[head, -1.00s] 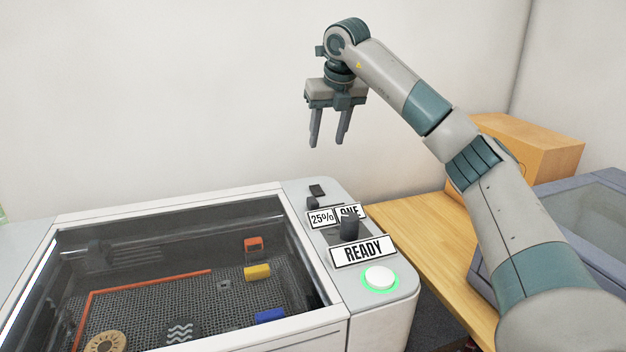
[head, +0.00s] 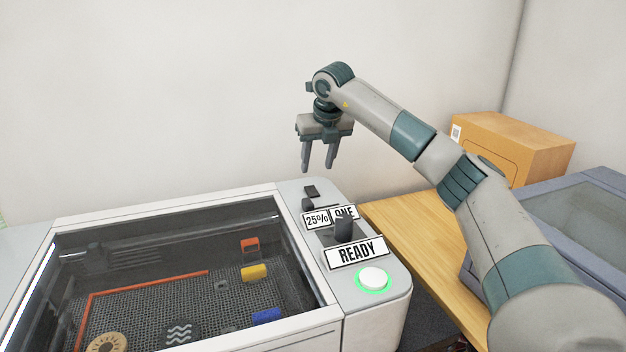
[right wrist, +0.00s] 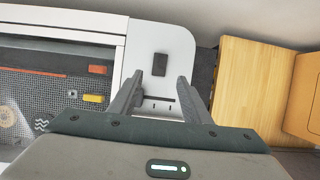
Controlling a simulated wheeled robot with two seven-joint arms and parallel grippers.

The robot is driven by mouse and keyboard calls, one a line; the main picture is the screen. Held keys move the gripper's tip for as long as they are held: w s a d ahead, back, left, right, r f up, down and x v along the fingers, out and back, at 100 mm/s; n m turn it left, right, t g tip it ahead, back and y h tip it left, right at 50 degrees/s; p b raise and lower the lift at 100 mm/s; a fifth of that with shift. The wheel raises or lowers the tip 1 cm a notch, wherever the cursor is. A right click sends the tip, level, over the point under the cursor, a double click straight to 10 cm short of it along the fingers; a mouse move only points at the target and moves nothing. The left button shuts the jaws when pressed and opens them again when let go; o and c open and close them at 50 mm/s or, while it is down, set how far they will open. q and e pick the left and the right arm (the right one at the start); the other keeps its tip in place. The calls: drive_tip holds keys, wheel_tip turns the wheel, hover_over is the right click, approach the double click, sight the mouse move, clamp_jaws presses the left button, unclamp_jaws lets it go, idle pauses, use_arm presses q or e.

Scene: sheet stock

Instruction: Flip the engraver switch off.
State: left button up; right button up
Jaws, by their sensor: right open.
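The engraver (head: 182,201) is a white machine with a dark glass lid at the lower left. Its control panel (head: 388,272) runs along its right side. A small black switch (head: 312,190) sits at the panel's far end; it also shows in the right wrist view (right wrist: 160,64). I cannot tell its rocker position. My right gripper (head: 318,168) is open and empty, pointing down above the far end of the panel, apart from the switch. In the right wrist view its fingers (right wrist: 160,77) spread to either side, just below the switch in the picture. My left gripper is out of view.
The panel has black knobs (head: 344,228), labels including "READY" (head: 357,253), and a white button (head: 374,278) with a green ring. A wooden table (head: 412,232) on the right carries a cardboard box (head: 520,150) and a grey-blue case (head: 560,205). The wall rises behind.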

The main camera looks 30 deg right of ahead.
sight(311, 190)
drive_tip(key=p+x, duration=0.2)
drive_tip(key=x, duration=0.7)
drive_tip(key=shift+p, duration=0.4)
drive_tip(key=shift+c, duration=0.4)
drive_tip(key=shift+w, duration=0.1)
drive_tip(key=c, duration=1)
